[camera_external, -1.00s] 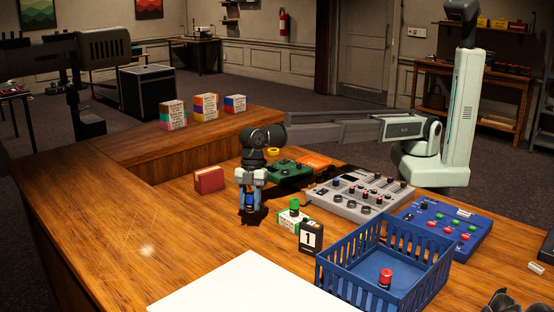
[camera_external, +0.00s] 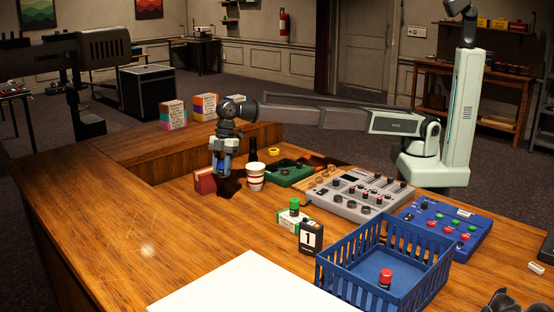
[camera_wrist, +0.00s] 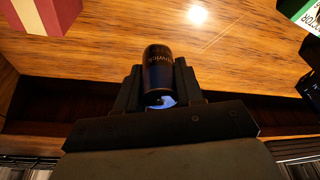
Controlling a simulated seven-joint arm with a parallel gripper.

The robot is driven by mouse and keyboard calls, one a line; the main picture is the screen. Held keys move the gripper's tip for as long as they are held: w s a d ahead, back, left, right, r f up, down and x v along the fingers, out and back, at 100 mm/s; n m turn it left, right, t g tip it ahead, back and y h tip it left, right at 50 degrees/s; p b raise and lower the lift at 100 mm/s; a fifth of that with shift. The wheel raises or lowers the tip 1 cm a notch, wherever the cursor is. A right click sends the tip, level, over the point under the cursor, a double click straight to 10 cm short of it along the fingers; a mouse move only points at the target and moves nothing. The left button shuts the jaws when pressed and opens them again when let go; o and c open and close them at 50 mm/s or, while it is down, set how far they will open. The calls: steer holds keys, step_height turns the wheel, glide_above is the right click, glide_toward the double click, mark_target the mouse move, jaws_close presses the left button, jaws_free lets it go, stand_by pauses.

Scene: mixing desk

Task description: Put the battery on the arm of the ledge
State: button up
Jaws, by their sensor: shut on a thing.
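A dark cylindrical battery (camera_wrist: 158,70) with faint lettering is held between the two fingers of my gripper (camera_wrist: 159,88) in the wrist view. In the external view my gripper (camera_external: 222,170) points down, above the desk near the red box, with the battery mostly hidden by the fingers. The raised wooden ledge (camera_external: 185,152) runs along the back of the desk, behind my gripper. Its left part joins the long wooden surface (camera_external: 85,190) at the left. My gripper is in front of the ledge and apart from its top.
A striped cup (camera_external: 255,178) and a dark bottle (camera_external: 253,151) are just right. Mixers (camera_external: 358,195) and a blue basket (camera_external: 335,270) fill the right. The left surface is clear.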

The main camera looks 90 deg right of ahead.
steer(key=w+d+r+m, duration=0.1)
steer(key=w+d+r, duration=0.15)
steer(key=d, duration=0.85)
steer(key=w+d+r+m+t, duration=0.15)
steer(key=w+d, duration=0.25)
steer(key=d, duration=0.6)
steer(key=w+d+r+m+g, duration=0.1)
steer(key=w+d+r+m, duration=0.15)
steer(key=d, duration=0.85)
steer(key=s+d+r+m+h, duration=0.1)
steer(key=d+r, duration=0.2)
steer(key=d, duration=0.9)
steer(key=s+d+r+m, duration=0.1)
steer(key=d+r, duration=0.3)
steer(key=d, duration=0.7)
steer(key=shift+t, duration=0.45)
steer(key=shift+s+a+f, duration=0.1)
steer(key=shift+s+f, duration=0.3)
steer(key=shift+f, duration=1.3)
steer(key=shift+s+d+f, duration=0.1)
steer(key=shift+s+f, duration=0.35)
steer(key=shift+f, duration=1.25)
steer(key=shift+s+a+f, duration=0.1)
steer(key=shift+s+f, duration=0.3)
steer(key=shift+f, duration=1.3)
steer(key=shift+f, duration=0.1)
steer(key=o, duration=1.2)
steer(key=shift+c, duration=0.2)
